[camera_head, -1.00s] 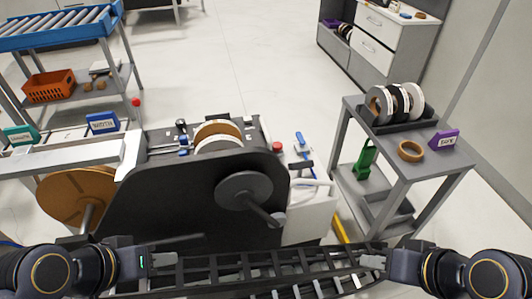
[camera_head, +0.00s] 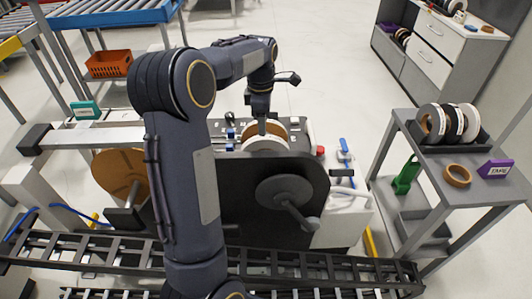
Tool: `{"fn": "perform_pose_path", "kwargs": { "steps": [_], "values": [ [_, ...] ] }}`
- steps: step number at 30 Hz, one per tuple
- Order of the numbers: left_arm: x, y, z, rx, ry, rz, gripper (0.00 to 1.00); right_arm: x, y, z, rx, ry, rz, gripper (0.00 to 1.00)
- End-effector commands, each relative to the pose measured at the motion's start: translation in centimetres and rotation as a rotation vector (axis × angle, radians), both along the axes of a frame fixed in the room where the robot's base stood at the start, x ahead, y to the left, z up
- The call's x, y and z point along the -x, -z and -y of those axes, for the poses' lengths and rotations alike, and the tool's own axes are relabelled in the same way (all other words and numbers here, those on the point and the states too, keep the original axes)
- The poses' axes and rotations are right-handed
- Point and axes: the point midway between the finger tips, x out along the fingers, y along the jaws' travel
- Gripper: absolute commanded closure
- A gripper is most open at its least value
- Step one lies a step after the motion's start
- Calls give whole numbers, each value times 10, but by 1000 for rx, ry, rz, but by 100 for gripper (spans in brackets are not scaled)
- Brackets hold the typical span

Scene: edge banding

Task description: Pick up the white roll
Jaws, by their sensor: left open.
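A roll with a white rim and a brown side (camera_head: 266,145) sits upright in the top of the black edge-banding machine (camera_head: 230,190). My left arm reaches over the machine, and my left gripper (camera_head: 262,128) points down at this roll. The gripper is open, with its fingertips at the roll's upper part; whether they touch it I cannot tell. The gripper and arm hide part of the roll and of the machine. More rolls, white and dark (camera_head: 453,122), stand upright in a rack on the grey cart at the right. My right gripper is out of view.
The grey cart (camera_head: 420,155) also bears a brown tape ring (camera_head: 457,176) and a purple labelled box (camera_head: 496,169). A green tool (camera_head: 407,174) is on its lower shelf. An orange crate (camera_head: 109,64) is at the left. The floor between machine and cart is partly clear.

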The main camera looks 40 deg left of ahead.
Motion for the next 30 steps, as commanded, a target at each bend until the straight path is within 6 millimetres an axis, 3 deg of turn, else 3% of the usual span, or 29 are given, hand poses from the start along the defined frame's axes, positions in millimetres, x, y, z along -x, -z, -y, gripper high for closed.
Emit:
{"fn": "perform_pose_path", "kwargs": {
  "steps": [6,21,30],
  "values": [
    [-9,17,-9,-19,-97,-30,52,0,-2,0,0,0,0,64],
    [-13,80,-1,-18,-93,-28,52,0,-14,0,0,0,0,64],
    [-14,85,-1,-18,-92,-24,52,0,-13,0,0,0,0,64]
  ]
}}
